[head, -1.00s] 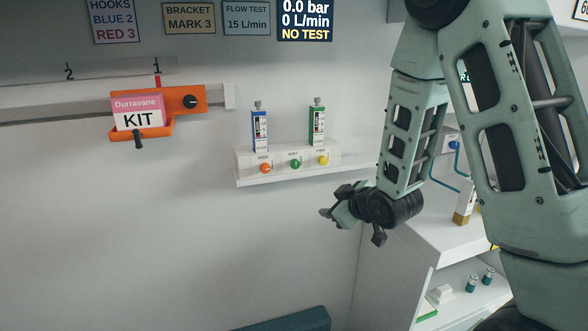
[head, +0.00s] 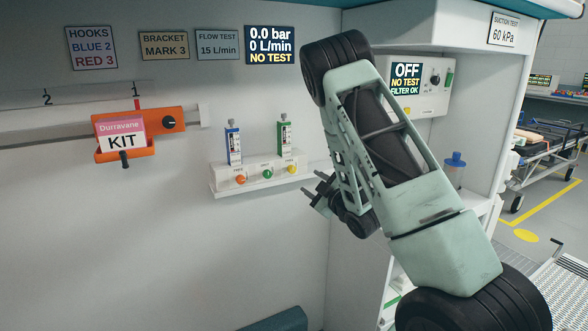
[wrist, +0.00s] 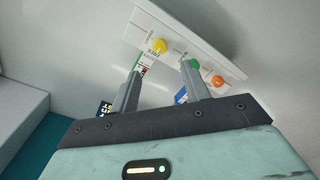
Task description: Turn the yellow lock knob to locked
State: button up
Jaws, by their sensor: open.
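The yellow knob (head: 291,169) is the right-hand one of three round knobs on a white panel on the wall. In the wrist view, which shows the panel turned over, the yellow knob (wrist: 159,46) is at the left end, beyond the gap between my fingers. My gripper (head: 313,186) is just right of and slightly below the yellow knob in the head view. In the wrist view my gripper (wrist: 161,70) is open with nothing between its fingers. The fingers look apart from the knob.
A green knob (head: 267,174) and an orange knob (head: 241,180) sit beside it. A blue flowmeter (head: 233,145) and a green flowmeter (head: 284,135) stand above the panel. An orange KIT bracket (head: 165,121) hangs on a rail at left. A white cabinet is at right.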

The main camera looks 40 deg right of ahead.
aim_at(293, 170)
jog(key=w+p, duration=0.1)
jog(key=w, duration=0.2)
jog(key=w+d, duration=0.1)
jog(key=w, duration=0.3)
jog(key=w+d+p, duration=0.1)
jog(key=w, duration=0.2)
jog(key=shift+w+p, duration=0.3)
jog(key=c, duration=1)
